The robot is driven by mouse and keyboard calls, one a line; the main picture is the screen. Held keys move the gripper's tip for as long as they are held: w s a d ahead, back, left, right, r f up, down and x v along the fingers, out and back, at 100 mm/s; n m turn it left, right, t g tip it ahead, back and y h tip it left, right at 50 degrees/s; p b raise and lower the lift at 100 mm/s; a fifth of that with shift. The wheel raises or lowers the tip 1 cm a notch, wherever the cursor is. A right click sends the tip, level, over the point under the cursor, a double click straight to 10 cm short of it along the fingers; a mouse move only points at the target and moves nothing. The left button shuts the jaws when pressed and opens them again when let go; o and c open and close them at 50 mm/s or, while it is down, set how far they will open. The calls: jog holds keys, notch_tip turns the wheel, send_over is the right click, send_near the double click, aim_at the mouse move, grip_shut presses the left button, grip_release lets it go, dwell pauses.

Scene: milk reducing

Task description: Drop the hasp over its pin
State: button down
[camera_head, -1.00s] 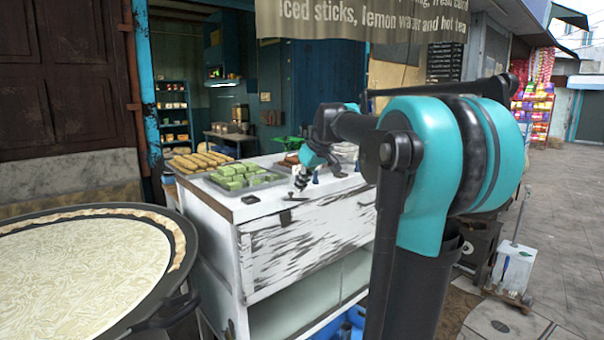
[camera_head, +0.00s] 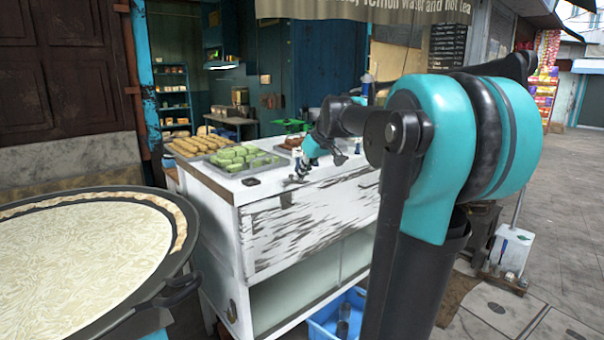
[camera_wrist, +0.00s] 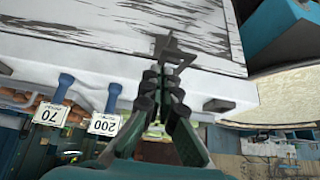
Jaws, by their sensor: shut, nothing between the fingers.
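A small dark metal fitting (camera_wrist: 174,52), which looks like the hasp, shows at the counter's top front edge in the wrist view, just beyond my fingertips. A small dark piece (camera_head: 286,199) also shows on the counter's front face in the head view. I cannot tell the pin apart from the hasp, or whether the hasp is around it. My gripper (camera_wrist: 162,76) is shut and empty, pointing at the fitting. I cannot tell whether it touches it. In the head view my gripper (camera_head: 298,179) is low at the counter's front edge.
The white counter (camera_head: 310,228) has worn paint. A tray of green sweets (camera_head: 240,158) and a small black item (camera_head: 250,181) lie on top. Price cards (camera_wrist: 104,124) stand near my gripper. A large round pan (camera_head: 75,250) stands left; a blue crate (camera_head: 325,325) is below.

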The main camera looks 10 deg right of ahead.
jog(key=shift+s+f, duration=0.1)
jog(key=shift+f, duration=0.05)
jog(key=shift+s+d+f+t+y, duration=0.2)
jog(key=shift+f+t+y, duration=0.25)
jog(key=shift+t, duration=0.25)
jog(key=shift+s+d+f+t+y, duration=0.1)
jog(key=shift+s+f+t+y, duration=0.1)
jog(key=shift+f+t+y, duration=0.3)
notch_tip(320, 180, down, 8)
jog(key=w+t+y, duration=0.1)
jog(key=t+y, duration=0.3)
jog(key=t, duration=0.3)
jog(key=shift+a+r+t, duration=0.25)
jog(key=shift+a+t, duration=0.15)
jog(key=shift+w, duration=0.15)
